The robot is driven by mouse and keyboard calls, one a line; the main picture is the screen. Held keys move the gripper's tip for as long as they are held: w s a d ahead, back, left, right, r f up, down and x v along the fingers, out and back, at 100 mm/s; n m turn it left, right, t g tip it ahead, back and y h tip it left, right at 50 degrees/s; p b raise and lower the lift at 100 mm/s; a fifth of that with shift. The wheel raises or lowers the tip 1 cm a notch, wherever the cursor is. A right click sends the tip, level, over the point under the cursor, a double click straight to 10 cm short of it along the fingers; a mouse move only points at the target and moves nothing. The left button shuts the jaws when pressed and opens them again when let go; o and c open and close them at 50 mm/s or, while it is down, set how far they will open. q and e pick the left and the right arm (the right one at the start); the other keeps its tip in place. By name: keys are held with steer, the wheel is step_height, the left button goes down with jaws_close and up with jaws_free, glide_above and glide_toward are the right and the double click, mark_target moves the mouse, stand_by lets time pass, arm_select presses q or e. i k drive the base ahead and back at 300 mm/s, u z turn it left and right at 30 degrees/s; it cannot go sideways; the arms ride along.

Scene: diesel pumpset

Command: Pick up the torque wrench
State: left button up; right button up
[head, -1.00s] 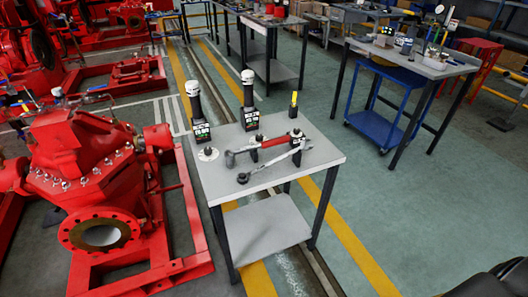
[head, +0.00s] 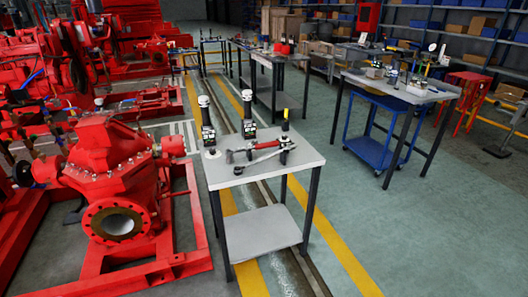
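Two long tools lie side by side on the small grey table (head: 305,160) in the middle of the head view. One has a red middle part (head: 262,146) and a grey end at its left. The other is a slim silver bar tool (head: 258,161) lying slantwise in front of it, its right end close to dark parts. Either may be the torque wrench; they are too small to tell for sure. Nothing holds them. Neither of my grippers is in view.
Two black upright devices with white tops (head: 207,120) (head: 247,108) and a yellow-tipped tool (head: 286,119) stand behind the tools. A red pump (head: 110,170) is close at left. A workbench (head: 400,88) with a blue cart (head: 375,150) stands right. Floor at lower right is clear.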

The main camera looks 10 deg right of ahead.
mark_target(229, 157)
steer(key=z, duration=1.65)
steer(key=i, duration=5.4)
steer(key=u, duration=5.4)
steer(key=i, duration=1)
steer(key=u, duration=0.05)
